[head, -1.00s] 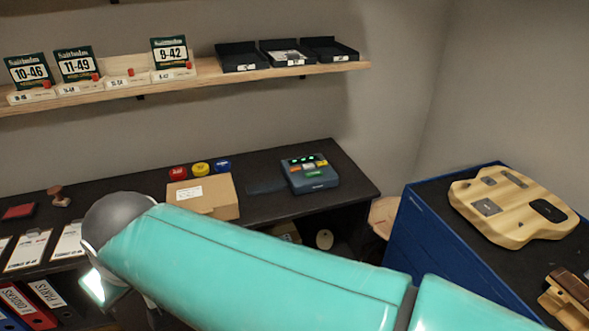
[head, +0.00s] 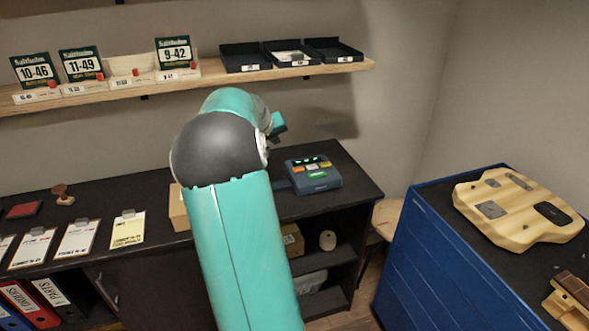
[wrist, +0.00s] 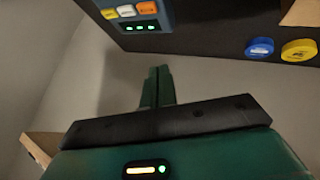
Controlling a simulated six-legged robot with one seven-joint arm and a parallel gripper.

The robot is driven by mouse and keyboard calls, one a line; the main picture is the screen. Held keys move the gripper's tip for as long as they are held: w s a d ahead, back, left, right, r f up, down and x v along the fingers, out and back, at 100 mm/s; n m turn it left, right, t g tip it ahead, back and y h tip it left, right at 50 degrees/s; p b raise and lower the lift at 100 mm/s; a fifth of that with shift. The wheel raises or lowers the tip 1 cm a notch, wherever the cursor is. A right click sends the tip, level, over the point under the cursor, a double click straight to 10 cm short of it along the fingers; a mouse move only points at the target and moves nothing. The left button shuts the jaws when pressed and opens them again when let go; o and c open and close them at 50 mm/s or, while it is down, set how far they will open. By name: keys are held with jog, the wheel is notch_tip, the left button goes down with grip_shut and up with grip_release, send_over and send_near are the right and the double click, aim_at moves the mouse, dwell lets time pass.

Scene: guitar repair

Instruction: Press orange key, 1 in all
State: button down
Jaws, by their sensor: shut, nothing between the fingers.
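The orange key (head: 298,168) is the left one in a row on a dark blue keypad device (head: 322,184) on the black bench. A white key and a yellow key sit beside it, with a green key below. In the wrist view the device appears inverted at the top, with the orange key (wrist: 147,7) near the upper edge. My gripper (head: 279,124) is above and left of the device, apart from it. In the wrist view its green fingers (wrist: 158,84) are together and empty.
A blue button (wrist: 259,47) and a yellow button (wrist: 299,49) stand on the bench near the device. A wooden shelf (head: 220,78) with string packs and black trays runs above. A blue cabinet (head: 400,255) is at right.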

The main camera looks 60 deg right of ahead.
jog(key=g+h, duration=0.1)
send_over(297, 171)
notch_tip(297, 171, down, 3)
jog(key=shift+d+r, duration=0.1)
jog(key=shift+f, duration=4.45)
jog(key=shift+f, duration=0.4)
jog(key=shift+f, duration=0.45)
jog(key=shift+r, duration=0.85)
